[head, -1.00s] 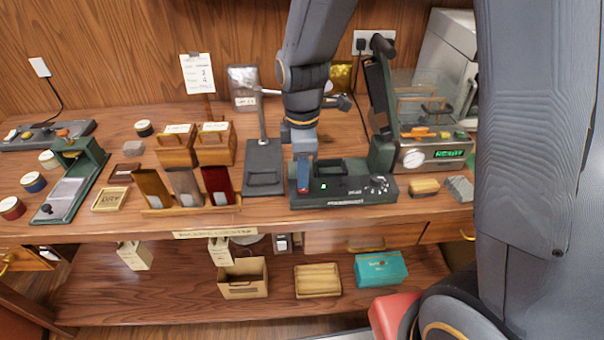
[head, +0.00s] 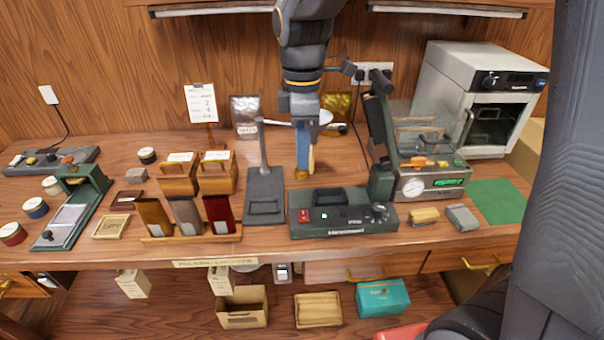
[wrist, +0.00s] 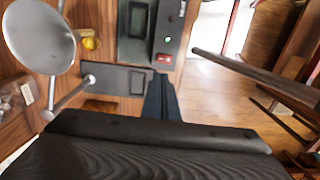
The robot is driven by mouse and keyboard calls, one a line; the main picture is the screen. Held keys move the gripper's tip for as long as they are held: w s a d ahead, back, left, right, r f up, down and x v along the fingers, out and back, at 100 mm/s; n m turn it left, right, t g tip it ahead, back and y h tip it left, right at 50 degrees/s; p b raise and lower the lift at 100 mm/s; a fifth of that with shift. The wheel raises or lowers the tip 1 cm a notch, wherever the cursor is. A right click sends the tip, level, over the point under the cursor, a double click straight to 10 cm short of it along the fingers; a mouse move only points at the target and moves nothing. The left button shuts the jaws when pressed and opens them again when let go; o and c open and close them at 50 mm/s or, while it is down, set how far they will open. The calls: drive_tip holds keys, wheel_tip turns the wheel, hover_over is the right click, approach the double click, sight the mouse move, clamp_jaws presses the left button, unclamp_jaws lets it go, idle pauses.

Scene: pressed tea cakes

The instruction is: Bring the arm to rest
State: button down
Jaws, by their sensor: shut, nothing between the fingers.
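My gripper (head: 304,166) hangs from my arm in the middle of the head view, pointing down above the back of the counter. It is between the grey stand with an upright post (head: 265,195) and the dark green machine with a red switch (head: 343,214), and is clear of both. Its fingers are shut and hold nothing. In the wrist view the closed fingers (wrist: 161,103) show dark at the centre, with the machine's red switch (wrist: 163,58) just beyond their tips.
A sealing machine with a raised arm (head: 425,172) and a grey oven (head: 478,95) stand to the right. Wooden boxes (head: 177,174) and a rack of coloured packets (head: 190,230) stand to the left. A green mat (head: 497,202) lies bare at the right.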

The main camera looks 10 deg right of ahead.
drive_tip(key=shift+r, duration=0.4)
drive_tip(key=s+d+f+m+b, duration=0.1)
drive_tip(key=s+d+f+m, duration=0.2)
drive_tip(key=d+f+m, duration=0.2)
drive_tip(key=shift+d+f+m+t, duration=0.15)
drive_tip(key=shift+d+m+t, duration=0.25)
drive_tip(key=shift+m, duration=0.7)
drive_tip(key=c, duration=2.5)
unclamp_jaws()
drive_tip(key=s+d+f+m, duration=0.1)
drive_tip(key=d+f+m, duration=0.1)
drive_tip(key=m, duration=0.1)
drive_tip(key=s+d+f+m+b, duration=0.1)
drive_tip(key=s+m, duration=0.1)
drive_tip(key=m, duration=0.1)
drive_tip(key=s+d+f+m+t, duration=0.1)
drive_tip(key=s+d+f+m, duration=0.1)
drive_tip(key=m, duration=0.1)
drive_tip(key=shift+s+d+f+b, duration=0.25)
drive_tip(key=shift+d+f+b, duration=0.05)
drive_tip(key=shift+b, duration=0.1)
drive_tip(key=o, duration=0.7)
drive_tip(key=shift+s+d+f+m, duration=0.1)
drive_tip(key=shift+s+f+m, duration=0.1)
drive_tip(key=shift+m, duration=0.3)
drive_tip(key=shift+o, duration=0.2)
